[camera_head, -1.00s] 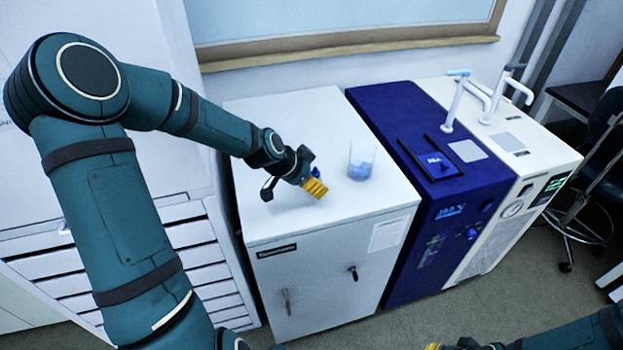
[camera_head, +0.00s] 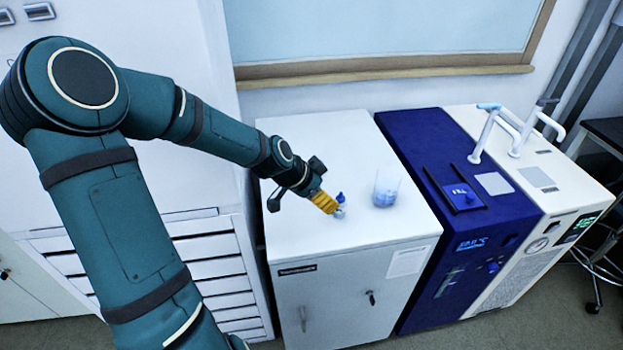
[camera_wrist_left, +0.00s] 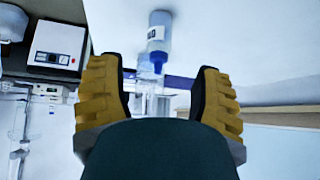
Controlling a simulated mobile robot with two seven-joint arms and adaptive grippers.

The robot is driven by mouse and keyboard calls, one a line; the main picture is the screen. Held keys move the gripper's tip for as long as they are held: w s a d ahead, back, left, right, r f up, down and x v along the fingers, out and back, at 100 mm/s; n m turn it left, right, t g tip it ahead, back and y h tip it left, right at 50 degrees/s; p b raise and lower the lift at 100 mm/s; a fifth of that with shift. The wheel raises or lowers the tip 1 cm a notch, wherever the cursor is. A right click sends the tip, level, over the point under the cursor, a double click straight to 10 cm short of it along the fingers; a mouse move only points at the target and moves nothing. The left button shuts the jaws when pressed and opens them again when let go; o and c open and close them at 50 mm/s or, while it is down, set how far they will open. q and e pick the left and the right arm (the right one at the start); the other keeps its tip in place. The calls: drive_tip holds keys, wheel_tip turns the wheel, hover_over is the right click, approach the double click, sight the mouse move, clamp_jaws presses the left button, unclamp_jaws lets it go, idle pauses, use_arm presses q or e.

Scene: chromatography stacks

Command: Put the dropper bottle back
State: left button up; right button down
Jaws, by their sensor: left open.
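The dropper bottle (camera_head: 340,210) stands upright on the white cabinet top (camera_head: 300,140), its blue cap showing just beyond my left gripper's fingers. My left gripper (camera_head: 325,202) is open, with yellow fingertips, low over the cabinet top and just left of the bottle. In the left wrist view the bottle (camera_wrist_left: 158,28), with a white label and blue tip, lies ahead, roughly between the open fingers (camera_wrist_left: 160,110) in the picture and apart from them. My right gripper is out of view.
A clear beaker (camera_head: 386,190) with bluish contents stands right of the bottle. A dark blue machine (camera_head: 420,150) and a white machine (camera_head: 515,165) with pipes adjoin the cabinet. A window ledge (camera_head: 400,72) runs behind.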

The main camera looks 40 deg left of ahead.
use_arm(q)
drive_tip(key=shift+p+v, duration=1.65)
drive_tip(key=shift+v, duration=0.85)
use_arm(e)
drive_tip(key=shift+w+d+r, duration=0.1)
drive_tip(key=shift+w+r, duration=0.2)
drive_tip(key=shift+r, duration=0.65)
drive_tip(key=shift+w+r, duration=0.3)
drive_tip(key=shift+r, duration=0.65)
